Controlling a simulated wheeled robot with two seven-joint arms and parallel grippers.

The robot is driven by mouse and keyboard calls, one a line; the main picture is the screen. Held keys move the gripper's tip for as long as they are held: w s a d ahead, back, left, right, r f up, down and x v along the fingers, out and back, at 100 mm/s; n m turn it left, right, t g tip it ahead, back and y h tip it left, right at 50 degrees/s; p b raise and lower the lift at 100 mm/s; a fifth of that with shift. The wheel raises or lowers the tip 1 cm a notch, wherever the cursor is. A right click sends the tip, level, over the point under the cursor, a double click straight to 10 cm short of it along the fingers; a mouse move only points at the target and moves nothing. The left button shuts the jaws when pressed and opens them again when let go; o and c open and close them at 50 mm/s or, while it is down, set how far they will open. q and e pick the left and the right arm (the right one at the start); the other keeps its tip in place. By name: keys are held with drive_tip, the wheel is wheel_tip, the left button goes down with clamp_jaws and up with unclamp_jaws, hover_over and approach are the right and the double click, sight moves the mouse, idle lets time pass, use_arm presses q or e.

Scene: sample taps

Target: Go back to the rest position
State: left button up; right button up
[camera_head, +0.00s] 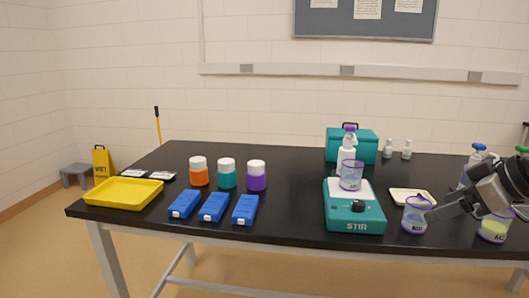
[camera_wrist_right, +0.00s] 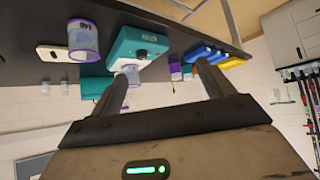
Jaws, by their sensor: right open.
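My right gripper (camera_head: 452,209) is at the right end of the black table in the head view, above its front part, pointing left. It overlaps the space between a purple-rimmed beaker (camera_head: 416,216) and a beaker with yellowish content (camera_head: 493,227). In the right wrist view its two fingers (camera_wrist_right: 163,72) stand apart with nothing held between them. Whether a finger touches the purple-rimmed beaker cannot be told. My left gripper is not in view.
A teal stirrer (camera_head: 355,221) carries a beaker (camera_head: 351,176). A white tray (camera_head: 425,197) lies behind the front beaker. Blue-capped bottles (camera_head: 478,148) stand at the right. Colored jars (camera_head: 227,178), blue boxes (camera_head: 213,206) and a yellow tray (camera_head: 124,192) are at the left. The table's centre (camera_head: 293,192) is clear.

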drive_tip(key=s+a+f+m, duration=0.15)
drive_tip(key=a+f, duration=0.45)
drive_tip(key=f, duration=0.7)
drive_tip(key=s+a+f, duration=0.2)
drive_tip(key=a+f, duration=0.4)
drive_tip(key=f, duration=0.7)
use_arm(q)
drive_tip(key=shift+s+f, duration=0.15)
use_arm(e)
drive_tip(key=s+a+f+m+t, duration=0.1)
drive_tip(key=s+a+f, duration=0.2)
drive_tip(key=s+a, duration=0.3)
drive_tip(key=s+a+f+m+t+h, duration=0.1)
drive_tip(key=s+a+f, duration=0.3)
drive_tip(key=s, duration=0.5)
drive_tip(key=shift+s+a+t+h, duration=0.35)
drive_tip(key=shift+a+t, duration=0.15)
drive_tip(key=shift+a, duration=0.45)
drive_tip(key=shift+f+m, duration=0.1)
drive_tip(key=shift+m, duration=0.15)
